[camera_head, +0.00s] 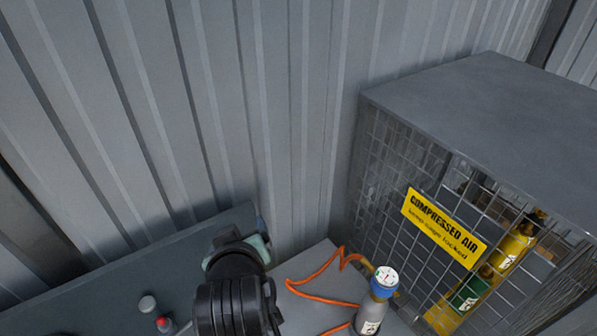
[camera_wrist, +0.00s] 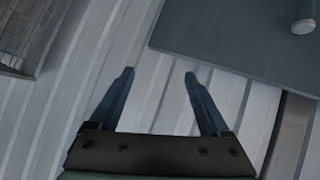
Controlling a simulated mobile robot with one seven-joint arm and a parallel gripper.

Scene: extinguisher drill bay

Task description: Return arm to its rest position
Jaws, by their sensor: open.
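My gripper (camera_wrist: 158,76) is open in the wrist view. Its two dark blue fingers stand apart with nothing between them. Behind the fingers is the pale ribbed metal wall. In the head view my dark arm rises from the bottom edge, left of centre, and my gripper's fingers are mostly hidden behind the wrist. The arm's end is in front of the ribbed wall (camera_head: 300,110), near the edge of a dark panel (camera_head: 90,285).
A grey wire cage (camera_head: 480,110) with a yellow "COMPRESSED AIR" sign (camera_head: 443,228) stands at the right, holding yellow and green cylinders. A grey cylinder with a blue collar (camera_head: 372,312) and orange hose (camera_head: 318,280) is right of my arm. Small red-topped item (camera_head: 164,323) lies left.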

